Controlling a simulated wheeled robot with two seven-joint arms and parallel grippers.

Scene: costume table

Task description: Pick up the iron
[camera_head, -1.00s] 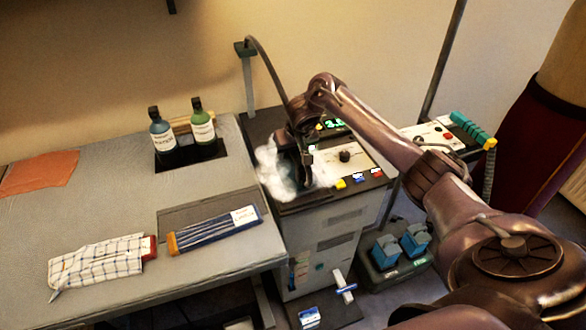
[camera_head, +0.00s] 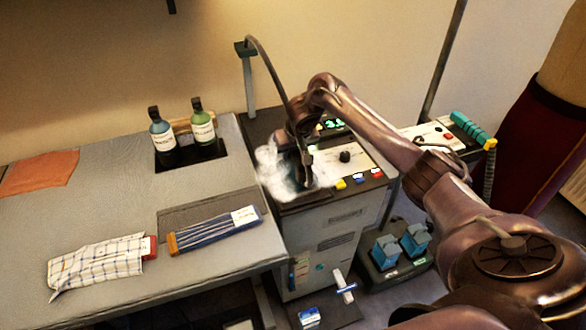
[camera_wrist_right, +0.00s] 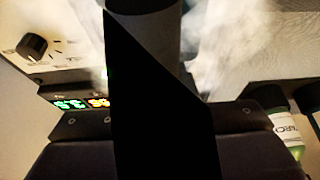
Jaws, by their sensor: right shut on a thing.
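My right gripper (camera_head: 304,158) is low over the left part of the steam station's top and shut on a dark thing, which I take to be the iron (camera_head: 303,180). White steam (camera_head: 270,172) and the gripper cover most of it, so its sole and whether it touches its rest cannot be made out. In the right wrist view a large dark shape (camera_wrist_right: 160,110), likely the iron's handle, fills the middle with steam around it. The steam station (camera_head: 330,225) is a grey cabinet with a knob and lit green display. My left gripper is out of view.
The grey table (camera_head: 110,205) at left holds two bottles (camera_head: 203,128), a checked cloth (camera_head: 97,268), a blue striped pack (camera_head: 213,232) and an orange cloth (camera_head: 40,172). A hose stand (camera_head: 248,80) rises behind the station. A maroon garment form (camera_head: 525,140) stands at right.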

